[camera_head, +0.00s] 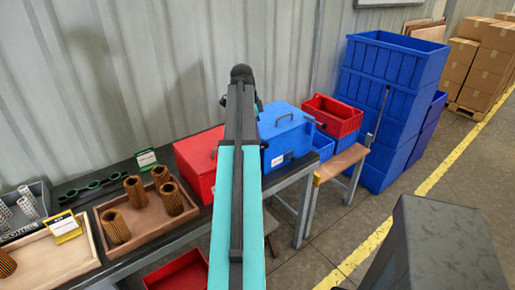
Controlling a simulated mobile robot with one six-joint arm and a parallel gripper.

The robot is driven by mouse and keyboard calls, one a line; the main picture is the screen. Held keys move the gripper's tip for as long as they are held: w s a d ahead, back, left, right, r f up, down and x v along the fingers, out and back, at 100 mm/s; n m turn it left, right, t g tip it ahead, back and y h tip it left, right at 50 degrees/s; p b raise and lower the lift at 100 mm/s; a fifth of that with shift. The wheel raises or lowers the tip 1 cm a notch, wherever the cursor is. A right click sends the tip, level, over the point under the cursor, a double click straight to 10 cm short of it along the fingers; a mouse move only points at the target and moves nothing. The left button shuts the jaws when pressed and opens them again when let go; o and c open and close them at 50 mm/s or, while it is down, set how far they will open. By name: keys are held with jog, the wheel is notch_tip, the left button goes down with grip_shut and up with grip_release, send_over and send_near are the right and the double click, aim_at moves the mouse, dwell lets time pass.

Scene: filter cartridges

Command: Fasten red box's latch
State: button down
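The red box (199,158) stands on the dark workbench (183,227), left of my raised arm. Its lid looks closed. My arm crosses in front of its right part, and its latch does not show. A blue box (286,131) with a handle on its lid stands on the right part of the bench, to the right of my arm. My gripper does not show; only the arm's links and a dark joint at the top are in view.
A wooden tray (97,213) with brown pleated cartridges (137,191) and a lighter tray (88,262) lie on the bench's left. A red bin (180,274) sits below. Blue crates (388,100) are stacked at right.

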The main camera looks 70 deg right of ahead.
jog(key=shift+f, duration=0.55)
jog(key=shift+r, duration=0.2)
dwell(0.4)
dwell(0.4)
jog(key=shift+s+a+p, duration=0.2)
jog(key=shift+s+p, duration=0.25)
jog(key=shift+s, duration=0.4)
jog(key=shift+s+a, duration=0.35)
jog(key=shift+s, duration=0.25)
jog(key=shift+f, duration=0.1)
